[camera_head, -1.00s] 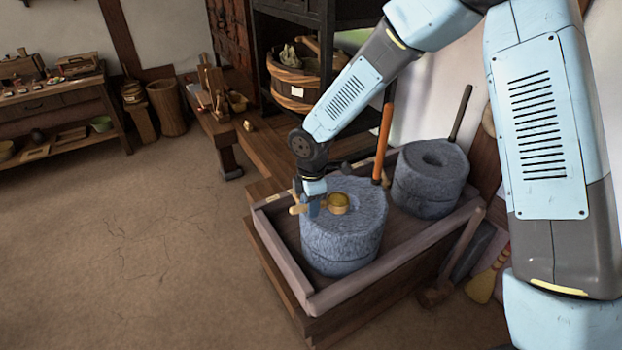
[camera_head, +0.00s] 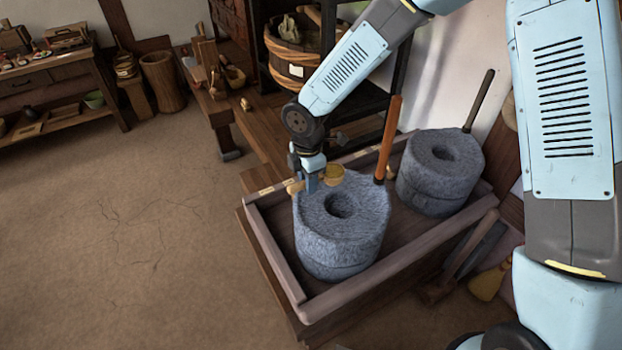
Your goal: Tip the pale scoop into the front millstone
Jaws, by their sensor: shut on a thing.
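My gripper (camera_head: 311,186) is shut on the pale scoop's handle. The pale scoop (camera_head: 334,175) is held above the far left rim of the front millstone (camera_head: 342,245). Its bowl points right and shows a yellowish inside; whether it holds grain is too small to tell. The handle's end (camera_head: 293,187) sticks out left of my gripper. The front millstone is a grey stone with an orange upright handle (camera_head: 388,138) at its far right. Its dark central hole (camera_head: 341,205) is in plain view, nearer the camera than the scoop.
Both millstones stand in a wooden tray (camera_head: 400,265); the rear millstone (camera_head: 437,180) has a dark upright handle. A large wooden tub (camera_head: 291,72) stands on a rack behind. A broom (camera_head: 488,283) lies at the right. The floor at left is clear.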

